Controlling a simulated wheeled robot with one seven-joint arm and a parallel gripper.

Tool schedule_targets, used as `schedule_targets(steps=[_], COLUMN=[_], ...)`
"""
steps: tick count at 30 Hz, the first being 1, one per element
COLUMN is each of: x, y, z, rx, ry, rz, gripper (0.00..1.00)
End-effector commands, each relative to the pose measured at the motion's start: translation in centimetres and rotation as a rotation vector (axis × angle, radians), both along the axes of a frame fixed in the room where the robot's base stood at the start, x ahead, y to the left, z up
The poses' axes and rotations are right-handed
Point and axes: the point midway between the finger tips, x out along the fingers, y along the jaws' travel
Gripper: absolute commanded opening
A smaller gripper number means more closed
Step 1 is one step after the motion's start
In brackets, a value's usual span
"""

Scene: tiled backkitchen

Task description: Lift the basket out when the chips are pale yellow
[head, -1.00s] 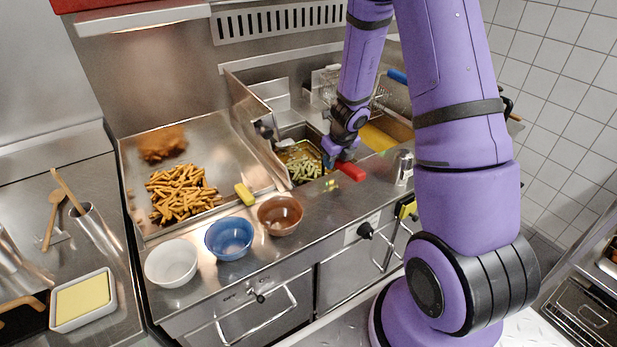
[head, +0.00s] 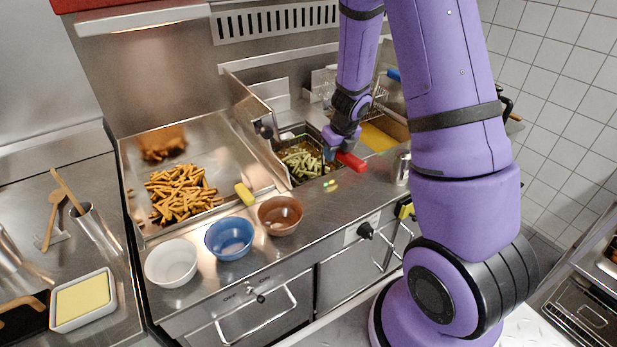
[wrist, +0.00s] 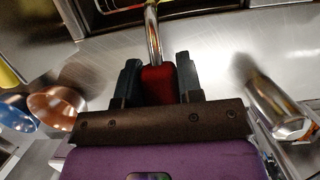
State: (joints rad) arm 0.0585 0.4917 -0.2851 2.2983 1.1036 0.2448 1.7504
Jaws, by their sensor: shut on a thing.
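The fryer basket (head: 322,176) holds pale greenish-yellow chips (head: 302,162) at the left fryer well. Its rim shows at the well's opening; I cannot tell how far its bottom is above the oil. My gripper (head: 332,154) is shut on the basket's red handle (head: 351,162), over the front edge of the well. In the wrist view the red handle (wrist: 158,86) sits between the two dark fingers, with its metal rod (wrist: 153,38) running away from me. The basket's body is mostly outside the wrist view.
A tray of browned chips (head: 181,192) lies left of the fryer, with a yellow handle (head: 244,194) at its edge. White (head: 171,263), blue (head: 229,238) and copper (head: 280,215) bowls stand along the front. A steel cup (head: 402,169) stands right of the handle.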

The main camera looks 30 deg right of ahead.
Motion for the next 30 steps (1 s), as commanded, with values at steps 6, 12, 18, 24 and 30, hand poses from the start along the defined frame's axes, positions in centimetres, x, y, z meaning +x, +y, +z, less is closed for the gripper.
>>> schedule_targets(steps=[6, 12, 18, 24, 30], x=[0.2, 0.2, 0.1, 0.0, 0.2], y=[0.1, 0.1, 0.0, 0.0, 0.1], z=[2.6, 4.9, 6.1, 6.1, 6.6], rx=[-0.002, -0.001, 0.0, 0.0, 0.0], ry=[-0.005, -0.005, -0.003, -0.002, -0.006], rz=[0.005, 0.004, 0.0, 0.0, 0.003], gripper=[0.0, 0.0, 0.0, 0.0, 0.0])
